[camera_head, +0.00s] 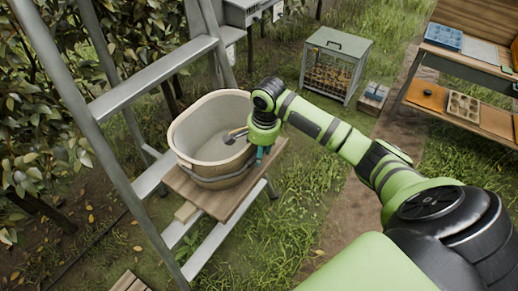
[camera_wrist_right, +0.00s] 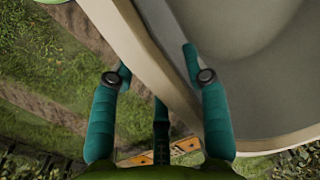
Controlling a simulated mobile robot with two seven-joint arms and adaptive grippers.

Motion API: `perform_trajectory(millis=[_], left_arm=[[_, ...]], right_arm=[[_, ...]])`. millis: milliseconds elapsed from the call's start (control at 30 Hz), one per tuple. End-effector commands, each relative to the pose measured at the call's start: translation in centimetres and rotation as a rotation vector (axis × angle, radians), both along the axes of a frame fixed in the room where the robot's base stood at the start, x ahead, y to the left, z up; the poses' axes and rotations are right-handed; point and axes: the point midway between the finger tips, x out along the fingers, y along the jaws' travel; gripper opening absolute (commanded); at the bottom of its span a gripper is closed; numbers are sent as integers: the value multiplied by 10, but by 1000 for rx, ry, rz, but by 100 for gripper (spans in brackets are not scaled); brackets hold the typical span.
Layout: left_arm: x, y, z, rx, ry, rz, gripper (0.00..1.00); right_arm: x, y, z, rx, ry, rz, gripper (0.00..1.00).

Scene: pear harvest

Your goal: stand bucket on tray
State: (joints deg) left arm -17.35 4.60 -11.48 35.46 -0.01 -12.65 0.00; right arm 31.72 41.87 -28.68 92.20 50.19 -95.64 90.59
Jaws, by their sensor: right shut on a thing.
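A cream bucket (camera_head: 215,125) with a dark band low on its side is upright on, or just over, a wooden tray (camera_head: 226,203) fixed to the ladder. I cannot tell whether its base touches the tray. It looks empty inside. My right gripper (camera_head: 256,146) is shut on the bucket's right rim. In the right wrist view the bucket's wall (camera_wrist_right: 150,62) passes between the two teal fingers (camera_wrist_right: 158,72), one outside and one inside. The bucket hides most of the tray's left and back parts. My left gripper is not in view.
A metal ladder (camera_head: 150,92) stands at the left, close to the bucket, with leafy branches (camera_head: 40,130) behind it. A wire cage box (camera_head: 335,65) stands on the grass at the back. A shelf bench (camera_head: 470,60) stands at the far right.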

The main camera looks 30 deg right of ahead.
Motion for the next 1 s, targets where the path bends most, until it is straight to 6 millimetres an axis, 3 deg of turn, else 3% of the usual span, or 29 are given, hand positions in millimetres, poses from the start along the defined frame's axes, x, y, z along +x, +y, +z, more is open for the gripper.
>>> perform_trajectory(millis=[167, 200, 267, 700, 867, 1000], left_arm=[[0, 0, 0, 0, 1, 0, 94], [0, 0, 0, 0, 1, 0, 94], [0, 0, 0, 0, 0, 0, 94], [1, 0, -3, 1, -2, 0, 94], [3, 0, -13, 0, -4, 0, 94], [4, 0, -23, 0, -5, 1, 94]], right_arm=[[2, 1, 0, 3, -6, 0, 0], [0, 0, -2, 1, -1, 0, 50], [0, 0, -2, 1, -1, 0, 70], [1, 0, 5, 1, -4, 1, 70], [-2, -2, 29, 0, -8, 1, 70], [-5, -3, 60, 1, -9, 1, 70]])
